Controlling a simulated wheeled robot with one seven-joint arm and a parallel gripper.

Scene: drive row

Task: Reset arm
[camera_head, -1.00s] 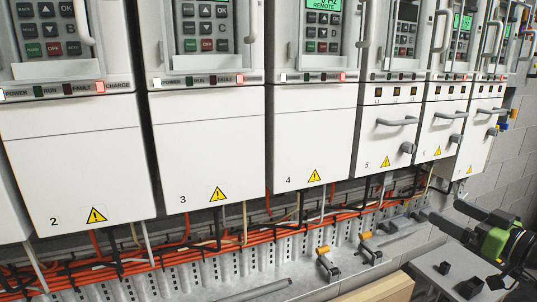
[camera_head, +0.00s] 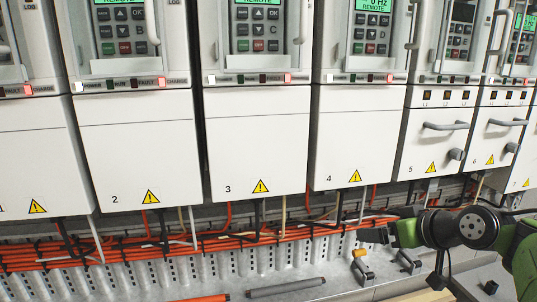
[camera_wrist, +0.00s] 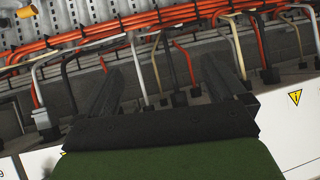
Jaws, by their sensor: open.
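Cables and a grey wall lie beyond the fingers. I cannot tell whether the fingers touch any cable.
White drive cabinets, such as drive 3 (camera_head: 258,145) and drive 5 (camera_head: 430,140), stand in a row. Orange cables (camera_head: 150,243) run beneath them.

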